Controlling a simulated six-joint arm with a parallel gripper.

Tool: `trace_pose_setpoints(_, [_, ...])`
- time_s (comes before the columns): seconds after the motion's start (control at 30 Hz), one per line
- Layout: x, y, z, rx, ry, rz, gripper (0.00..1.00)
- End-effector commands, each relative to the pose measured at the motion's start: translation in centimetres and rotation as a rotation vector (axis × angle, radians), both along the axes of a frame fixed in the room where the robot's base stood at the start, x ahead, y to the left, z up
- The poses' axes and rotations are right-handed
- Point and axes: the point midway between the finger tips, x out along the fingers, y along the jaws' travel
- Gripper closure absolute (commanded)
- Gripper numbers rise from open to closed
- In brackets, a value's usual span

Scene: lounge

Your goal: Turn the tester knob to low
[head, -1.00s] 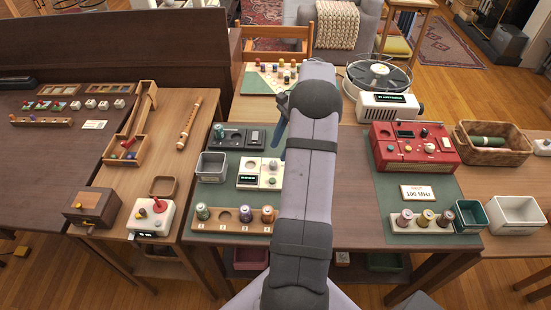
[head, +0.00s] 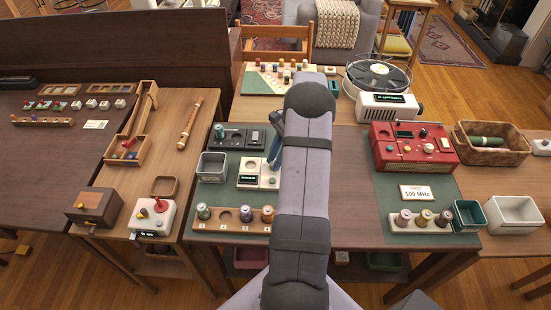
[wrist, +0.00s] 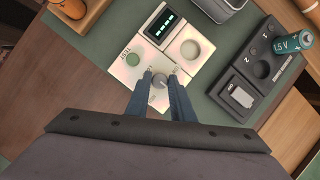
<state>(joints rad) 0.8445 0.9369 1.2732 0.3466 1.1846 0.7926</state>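The tester (wrist: 140,42) is a pale box with a lit dark display (wrist: 163,26), a round recess and a green button labelled TEST (wrist: 133,59). Its grey knob (wrist: 160,81) sits near the edge closest to my wrist. My gripper (wrist: 160,77) has one finger on each side of the knob, with a narrow gap seeming to show; contact is unclear. The small marks beside the knob are partly covered and unreadable. In the head view the tester (head: 246,181) stands on the green mat, and my arm hides its right side.
A black battery holder (wrist: 243,95) with a teal 1.5 V battery (wrist: 292,44) lies right of the tester in the wrist view. A grey bin (head: 211,167) is left of the tester in the head view.

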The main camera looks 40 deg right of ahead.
Motion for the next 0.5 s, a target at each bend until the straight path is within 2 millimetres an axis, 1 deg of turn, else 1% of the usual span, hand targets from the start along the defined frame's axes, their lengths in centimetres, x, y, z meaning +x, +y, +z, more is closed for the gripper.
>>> trace_pose_setpoints(0.27, [0.00, -0.04, 0.07, 0.000, 0.001, 0.017, 1.00])
trace_pose_setpoints(0.5, [0.10, -0.05, 0.12, 0.000, 0.002, 0.106, 1.00])
